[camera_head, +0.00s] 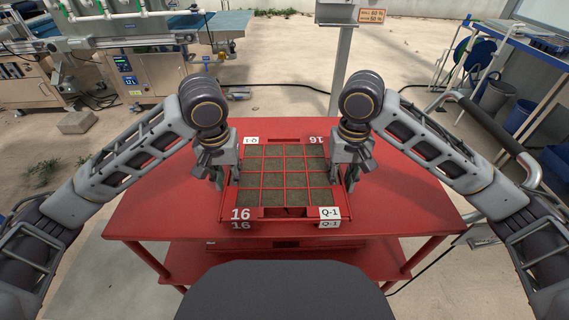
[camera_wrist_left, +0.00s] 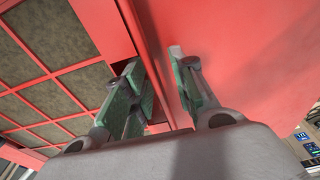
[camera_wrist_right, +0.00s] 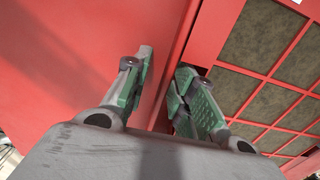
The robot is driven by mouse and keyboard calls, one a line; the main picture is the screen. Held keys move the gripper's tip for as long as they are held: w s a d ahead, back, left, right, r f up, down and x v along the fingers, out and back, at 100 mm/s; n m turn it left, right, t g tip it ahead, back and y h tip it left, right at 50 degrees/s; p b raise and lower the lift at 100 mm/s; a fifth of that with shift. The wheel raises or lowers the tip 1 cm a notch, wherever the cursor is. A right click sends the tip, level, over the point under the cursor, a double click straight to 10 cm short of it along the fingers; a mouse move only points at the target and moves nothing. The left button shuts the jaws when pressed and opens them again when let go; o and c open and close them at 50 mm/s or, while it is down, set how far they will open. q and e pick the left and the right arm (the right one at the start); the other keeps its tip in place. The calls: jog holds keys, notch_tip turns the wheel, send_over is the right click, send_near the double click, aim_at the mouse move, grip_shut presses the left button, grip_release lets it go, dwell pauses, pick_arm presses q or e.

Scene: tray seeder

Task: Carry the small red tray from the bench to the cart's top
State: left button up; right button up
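The small red tray (camera_head: 266,213) lies flat on the red top of the cart (camera_head: 400,205). It is divided into square cells filled with brown soil and carries white labels reading 16 and Q-1. My left gripper (camera_head: 227,180) is at the tray's left side and my right gripper (camera_head: 344,177) at its right side. In the left wrist view the fingers (camera_wrist_left: 165,95) stand apart, with the tray's side wall (camera_wrist_left: 150,50) between them. In the right wrist view the fingers (camera_wrist_right: 163,95) also straddle the tray's wall (camera_wrist_right: 183,45), with a visible gap. Whether any finger touches is unclear.
The cart's red top is clear around the tray. A grey post with a sign (camera_head: 371,16) stands behind the cart. Machines with a blue surface (camera_head: 205,22) are at back left. A blue-framed rack and buckets (camera_head: 495,97) are at right.

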pick_arm(q)
jog(key=shift+w+d, duration=0.2)
jog(key=shift+d, duration=0.05)
pick_arm(e)
jog(key=shift+w, duration=0.2)
jog(key=shift+a, duration=0.1)
jog(key=shift+a+r, duration=0.1)
pick_arm(q)
jog(key=shift+r, duration=0.2)
jog(key=shift+r, duration=0.35)
pick_arm(e)
jog(key=shift+w, duration=0.1)
pick_arm(q)
jog(key=shift+s+r, duration=0.2)
jog(key=shift+r, duration=0.95)
jog(key=shift+s+r, duration=0.25)
jog(key=shift+r, duration=0.9)
jog(key=shift+s+r, duration=0.2)
jog(key=shift+r, duration=0.95)
jog(key=shift+r+p, duration=0.2)
jog(key=shift+p, duration=0.1)
pick_arm(e)
jog(key=shift+r, duration=0.25)
